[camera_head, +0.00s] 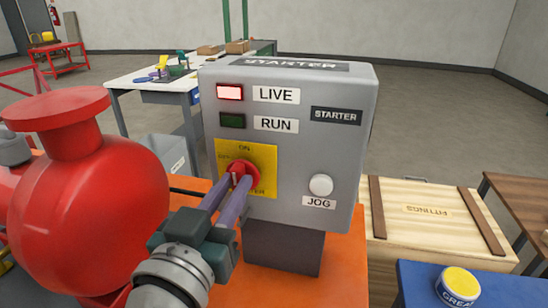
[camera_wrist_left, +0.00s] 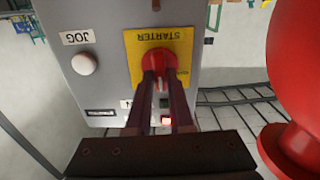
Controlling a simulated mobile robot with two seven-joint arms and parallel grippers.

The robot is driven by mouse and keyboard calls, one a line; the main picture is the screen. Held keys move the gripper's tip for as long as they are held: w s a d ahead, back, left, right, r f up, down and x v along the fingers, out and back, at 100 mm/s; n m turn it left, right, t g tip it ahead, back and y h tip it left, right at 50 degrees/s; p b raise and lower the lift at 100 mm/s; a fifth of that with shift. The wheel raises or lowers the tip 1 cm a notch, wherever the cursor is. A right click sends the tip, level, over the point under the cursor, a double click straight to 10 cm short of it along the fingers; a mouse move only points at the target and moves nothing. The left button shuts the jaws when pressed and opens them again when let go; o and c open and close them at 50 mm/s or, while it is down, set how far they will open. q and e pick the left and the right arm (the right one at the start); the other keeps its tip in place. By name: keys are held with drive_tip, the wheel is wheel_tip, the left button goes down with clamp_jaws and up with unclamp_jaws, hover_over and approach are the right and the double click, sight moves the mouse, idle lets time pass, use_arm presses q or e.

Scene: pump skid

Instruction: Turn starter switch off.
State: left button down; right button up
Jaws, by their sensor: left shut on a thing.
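The grey starter box (camera_head: 290,140) stands upright in the middle of the head view. Its red rotary starter switch (camera_head: 243,173) sits on a yellow plate (camera_head: 264,158) marked ON at the top. My left gripper (camera_head: 238,184) is shut on the switch's handle, and its fingers hide part of the switch and plate. In the left wrist view the switch (camera_wrist_left: 158,62) appears upside down, with my left gripper's fingers (camera_wrist_left: 158,85) on both sides of its handle. The LIVE lamp (camera_head: 230,92) is lit red; the RUN lamp (camera_head: 232,121) is dark green. My right gripper is not in view.
A red pump body (camera_head: 85,200) stands close left of my left arm. A white JOG button (camera_head: 321,185) is on the box's right side. A wooden fittings crate (camera_head: 430,215) and a blue surface with a grease tin (camera_head: 458,285) are at the right.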

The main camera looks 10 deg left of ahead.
use_arm(q)
drive_tip(key=n, duration=0.4)
drive_tip(key=shift+a+n, duration=0.1)
drive_tip(key=shift+n, duration=0.2)
drive_tip(key=n+b, duration=0.1)
drive_tip(key=n, duration=0.3)
drive_tip(key=shift+a+f+n, duration=0.1)
drive_tip(key=shift+n, duration=0.2)
drive_tip(key=n+b, duration=0.1)
drive_tip(key=n, duration=0.3)
drive_tip(key=shift+f, duration=0.15)
drive_tip(key=shift+n+b, duration=0.6)
drive_tip(key=shift+n, duration=1.5)
drive_tip(key=c, duration=0.8)
unclamp_jaws()
